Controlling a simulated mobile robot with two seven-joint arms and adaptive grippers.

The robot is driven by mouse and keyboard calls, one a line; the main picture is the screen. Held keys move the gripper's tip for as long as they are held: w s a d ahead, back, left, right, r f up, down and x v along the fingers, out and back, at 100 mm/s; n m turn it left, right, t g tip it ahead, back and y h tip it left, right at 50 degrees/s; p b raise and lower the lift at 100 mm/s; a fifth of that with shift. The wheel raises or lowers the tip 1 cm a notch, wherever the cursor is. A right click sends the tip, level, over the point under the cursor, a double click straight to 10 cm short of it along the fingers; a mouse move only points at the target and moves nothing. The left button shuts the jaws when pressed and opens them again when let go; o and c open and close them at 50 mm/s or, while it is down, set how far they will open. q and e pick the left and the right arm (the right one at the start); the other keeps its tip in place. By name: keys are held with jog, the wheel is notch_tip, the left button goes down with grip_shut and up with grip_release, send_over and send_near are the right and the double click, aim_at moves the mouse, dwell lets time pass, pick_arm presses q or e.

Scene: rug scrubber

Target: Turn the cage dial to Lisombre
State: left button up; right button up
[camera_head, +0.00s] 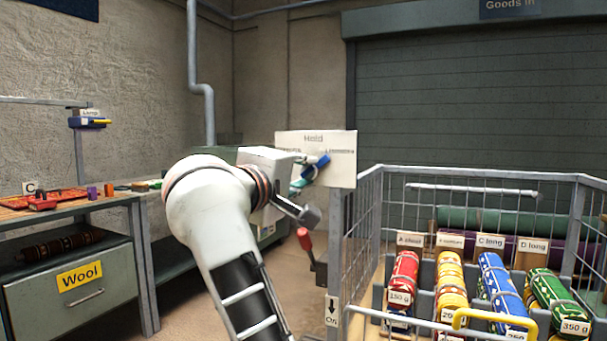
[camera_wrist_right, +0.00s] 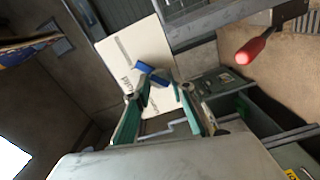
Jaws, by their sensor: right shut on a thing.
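The cage dial is a pale board (camera_head: 343,145) on the cage's front left post, headed "Hold". Smaller words stand at its left and right; they are too small to read surely, and the left one is partly covered. Its blue knob (camera_head: 318,164) is tilted, with its upper end toward the right-hand word. My right gripper (camera_head: 303,177) is shut on the blue knob, its green fingers at the board. In the right wrist view the board (camera_wrist_right: 120,50) and blue knob (camera_wrist_right: 153,72) show beyond the fingertips (camera_wrist_right: 165,90). My left gripper is not in view.
A red-handled lever (camera_head: 304,240) hangs below the board, close to my right arm. The wire cage (camera_head: 460,172) at right holds several coloured rolls in labelled lanes. A workbench (camera_head: 110,198) with a "Wool" drawer stands at left. A shutter closes the back.

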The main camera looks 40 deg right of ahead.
jog(key=shift+f, duration=0.1)
jog(key=o, duration=1.1)
jog(key=shift+c, duration=0.2)
jog(key=shift+a, duration=0.1)
jog(key=v, duration=1.2)
